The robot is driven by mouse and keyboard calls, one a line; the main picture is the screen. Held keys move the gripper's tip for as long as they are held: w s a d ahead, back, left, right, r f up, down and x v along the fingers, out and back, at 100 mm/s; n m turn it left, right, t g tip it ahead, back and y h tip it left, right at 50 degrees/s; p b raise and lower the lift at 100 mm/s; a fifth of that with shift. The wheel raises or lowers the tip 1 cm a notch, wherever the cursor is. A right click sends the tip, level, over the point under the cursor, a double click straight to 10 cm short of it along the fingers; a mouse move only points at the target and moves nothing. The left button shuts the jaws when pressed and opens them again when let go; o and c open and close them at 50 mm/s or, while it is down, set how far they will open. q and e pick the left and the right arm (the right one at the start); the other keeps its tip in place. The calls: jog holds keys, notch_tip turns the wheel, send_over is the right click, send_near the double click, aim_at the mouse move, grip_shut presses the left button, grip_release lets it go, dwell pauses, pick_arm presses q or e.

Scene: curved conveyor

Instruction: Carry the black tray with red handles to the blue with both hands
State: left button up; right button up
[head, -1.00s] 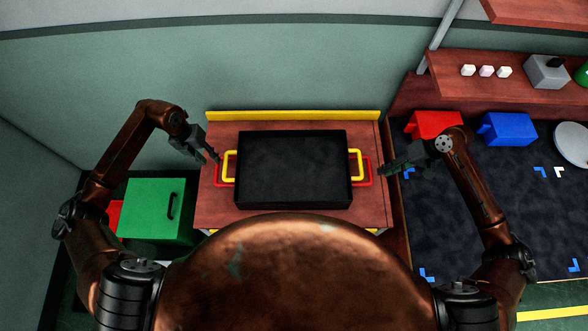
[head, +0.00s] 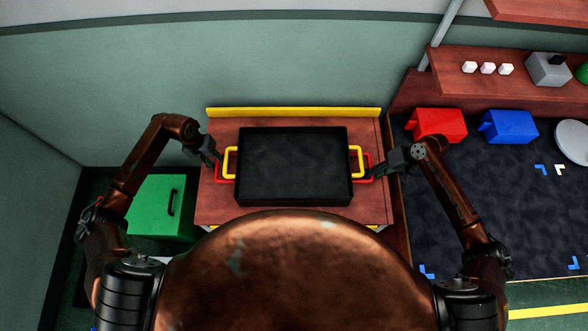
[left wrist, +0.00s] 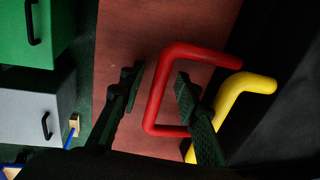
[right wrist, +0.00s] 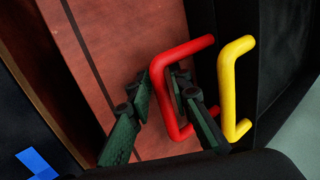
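A black tray (head: 293,196) lies on a wooden stand. Yellow handles (head: 229,161) and, lower and further out, red handles (head: 219,172) stick out at both sides; I cannot tell whether these belong to two stacked trays. My left gripper (head: 217,160) is open at the left red handle; in the left wrist view its fingers (left wrist: 158,82) stand on either side of the red bar (left wrist: 155,95). My right gripper (head: 375,172) is open at the right red handle; in the right wrist view its fingers (right wrist: 162,85) straddle the red bar (right wrist: 182,52).
The wooden stand (head: 215,208) has a yellow back edge (head: 293,112). A green cabinet (head: 155,206) stands at left. On the dark table (head: 470,215) at right are a red bin (head: 440,126), a blue bin (head: 510,127) and blue corner marks (head: 540,169). A shelf (head: 470,85) is above.

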pick_arm(q)
jog(key=shift+c, duration=0.2)
pick_arm(e)
jog(key=shift+c, duration=0.3)
pick_arm(q)
jog(key=c, duration=0.5)
pick_arm(e)
grip_shut()
pick_arm(q)
grip_shut()
pick_arm(e)
jog(key=shift+r, duration=0.1)
